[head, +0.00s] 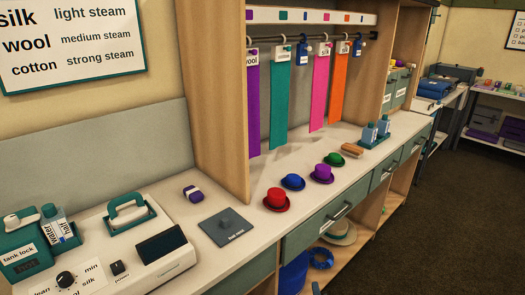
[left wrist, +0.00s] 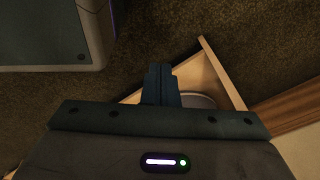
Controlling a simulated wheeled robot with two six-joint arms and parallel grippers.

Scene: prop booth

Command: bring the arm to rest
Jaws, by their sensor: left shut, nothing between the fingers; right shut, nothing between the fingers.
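My left gripper (left wrist: 162,85) shows in the left wrist view, its dark fingers together with nothing between them. It hangs over the dark floor, in front of a pale wooden panel edge (left wrist: 222,72). In the head view my left arm does not show. Only a small dark-blue bit at the bottom edge of the head view looks like the tip of my right gripper (head: 316,288). It is below the counter front, and no held thing shows there.
The counter (head: 225,185) carries a steam station (head: 130,250), a dark pad (head: 228,226) and a row of small hats, including a red hat (head: 277,200). Coloured strips hang from a rail behind. A drawer (head: 325,215) is in the counter front. Carpet (head: 440,210) lies open at right.

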